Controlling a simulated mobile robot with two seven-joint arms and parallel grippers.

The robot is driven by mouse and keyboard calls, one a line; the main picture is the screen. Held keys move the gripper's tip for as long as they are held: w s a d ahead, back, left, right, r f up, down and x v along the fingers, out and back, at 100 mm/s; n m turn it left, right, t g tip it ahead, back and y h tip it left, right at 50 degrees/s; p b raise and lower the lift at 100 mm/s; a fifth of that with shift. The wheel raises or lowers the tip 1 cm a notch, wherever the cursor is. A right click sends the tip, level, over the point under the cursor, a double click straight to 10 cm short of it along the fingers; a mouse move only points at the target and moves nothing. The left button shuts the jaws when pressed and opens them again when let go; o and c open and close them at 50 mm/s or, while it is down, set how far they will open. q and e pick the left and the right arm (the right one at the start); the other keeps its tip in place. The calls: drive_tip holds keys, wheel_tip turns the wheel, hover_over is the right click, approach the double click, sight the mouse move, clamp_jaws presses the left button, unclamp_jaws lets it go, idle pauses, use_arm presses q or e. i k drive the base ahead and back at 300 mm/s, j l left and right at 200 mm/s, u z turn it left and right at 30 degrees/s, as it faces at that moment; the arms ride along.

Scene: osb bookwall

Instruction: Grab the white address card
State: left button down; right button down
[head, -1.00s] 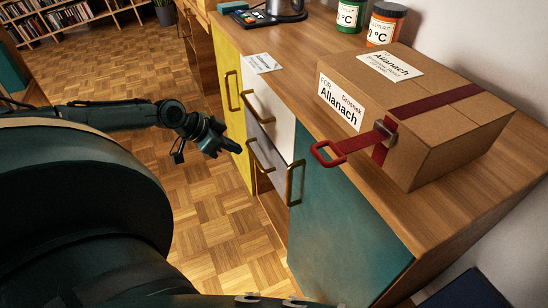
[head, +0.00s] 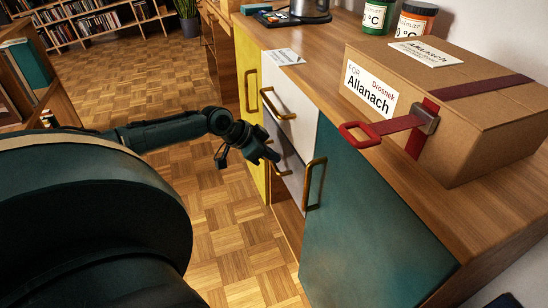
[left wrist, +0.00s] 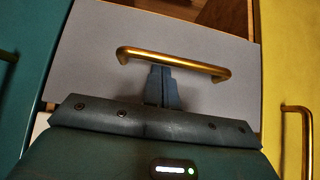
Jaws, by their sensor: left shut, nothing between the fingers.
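A small white card (head: 284,57) with printed lines lies flat on the wooden counter near its front edge, above the drawers. Another white card (head: 425,52) with "Allanach" lies on top of the cardboard box. My left gripper (head: 270,154) is in front of the grey drawer, below the counter and well short of the card. In the left wrist view its shut fingers (left wrist: 161,82) are close to the brass handle (left wrist: 174,62) of the grey drawer front (left wrist: 90,60). Contact with the handle cannot be told. The fingers are empty. My right gripper is not visible.
The cardboard box (head: 480,125) with a red strap and red buckle stands on the counter (head: 335,58). A green jar (head: 377,17) and an orange jar (head: 415,21) stand behind. A yellow door (head: 247,100) and teal door (head: 355,220) flank the drawers. Parquet floor is clear.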

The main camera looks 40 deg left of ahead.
sight(282, 57)
drive_tip(key=k+j, duration=0.8)
